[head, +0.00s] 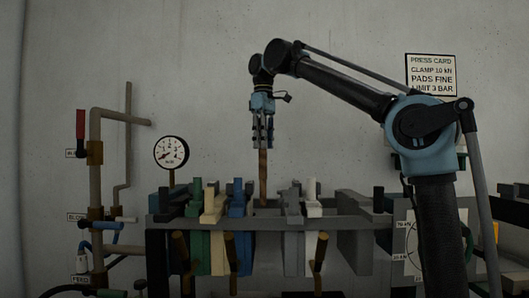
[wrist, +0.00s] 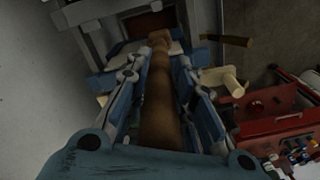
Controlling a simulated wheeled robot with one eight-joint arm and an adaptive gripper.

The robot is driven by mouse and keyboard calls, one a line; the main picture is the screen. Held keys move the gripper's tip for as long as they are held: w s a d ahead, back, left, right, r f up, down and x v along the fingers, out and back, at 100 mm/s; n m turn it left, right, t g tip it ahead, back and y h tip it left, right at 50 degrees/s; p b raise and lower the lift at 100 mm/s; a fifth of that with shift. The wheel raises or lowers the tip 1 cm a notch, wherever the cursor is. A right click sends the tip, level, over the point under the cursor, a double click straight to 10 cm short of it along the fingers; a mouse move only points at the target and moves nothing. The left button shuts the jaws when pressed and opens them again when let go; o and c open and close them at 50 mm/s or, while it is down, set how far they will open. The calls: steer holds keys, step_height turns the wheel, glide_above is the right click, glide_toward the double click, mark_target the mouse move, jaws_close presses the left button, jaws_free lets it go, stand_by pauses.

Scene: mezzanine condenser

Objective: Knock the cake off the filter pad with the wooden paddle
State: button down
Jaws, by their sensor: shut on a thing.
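My gripper (head: 263,135) is shut on the wooden paddle (head: 263,178), which hangs straight down from it over the filter press. In the wrist view the paddle (wrist: 158,95) runs away from me between the two blue fingers. Its lower end reaches a gap among the upright plates of the press, between the blue plate (head: 237,215) and the grey plates (head: 293,225). A pale pad (wrist: 118,52) shows beside the paddle's far end in the wrist view. I cannot make out the cake clearly; a dark patch lies near the paddle's tip.
Green and cream plates stand left of the gap. Wooden handles (head: 319,255) stick out at the front. A pressure gauge (head: 171,152) and pipes with a red-handled valve (head: 80,125) stand at the left. A red box (wrist: 272,108) lies right in the wrist view.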

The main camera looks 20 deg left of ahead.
step_height(320, 180, up, 7)
steer(key=shift+f, duration=0.2)
steer(key=shift+w+a+r, duration=0.1)
steer(key=shift+a+r, duration=0.05)
steer(key=shift+r, duration=1.2)
steer(key=shift+d, duration=0.2)
steer(key=shift+s, duration=0.2)
